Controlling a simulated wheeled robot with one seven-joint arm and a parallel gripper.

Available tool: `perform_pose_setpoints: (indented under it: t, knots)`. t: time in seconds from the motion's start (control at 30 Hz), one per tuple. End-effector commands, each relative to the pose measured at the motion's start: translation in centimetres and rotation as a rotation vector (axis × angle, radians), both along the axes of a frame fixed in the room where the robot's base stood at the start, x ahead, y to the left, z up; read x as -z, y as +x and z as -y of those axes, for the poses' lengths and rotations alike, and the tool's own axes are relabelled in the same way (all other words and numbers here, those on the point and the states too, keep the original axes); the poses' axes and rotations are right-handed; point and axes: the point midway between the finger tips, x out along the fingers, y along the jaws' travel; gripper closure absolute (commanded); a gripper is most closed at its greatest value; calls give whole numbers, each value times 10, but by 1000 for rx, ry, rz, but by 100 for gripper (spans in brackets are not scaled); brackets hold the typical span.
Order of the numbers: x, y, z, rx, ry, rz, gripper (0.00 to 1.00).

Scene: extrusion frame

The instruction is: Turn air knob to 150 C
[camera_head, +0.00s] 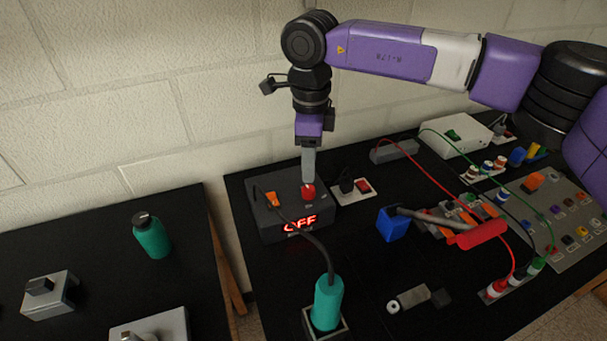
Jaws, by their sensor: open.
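A dark grey control box (262,218) sits at the left end of the right black table, with a red lit display (300,224) reading "OFF". A red knob (308,192) is on its top right, and an orange switch (272,199) is on its top left. My gripper (308,180) points straight down over the red knob, its fingertips at or just above it. The arm's view angle hides whether the fingers touch the knob. No markings for the air temperature are readable.
A teal hot-air handle (327,302) stands in a holder in front, its black cable running to the box. A blue holder (393,224) and soldering iron stand further right. A teal bottle (151,236) is on the left table.

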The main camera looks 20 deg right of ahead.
Motion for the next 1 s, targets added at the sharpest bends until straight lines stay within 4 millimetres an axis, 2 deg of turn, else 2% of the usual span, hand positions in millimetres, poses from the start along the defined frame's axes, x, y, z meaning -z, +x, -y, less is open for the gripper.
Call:
perform_pose_setpoints:
  t: [0.5,0.67,0.87,0.9,1.0]
  knots:
    - [67,-1,-1,0,2,-2,50]
    - [75,-1,0,-1,0,-1,50]
    - [75,0,0,-1,0,0,50]
    - [75,0,0,-1,0,-1,52]
    - [75,0,0,-1,0,-1,71]
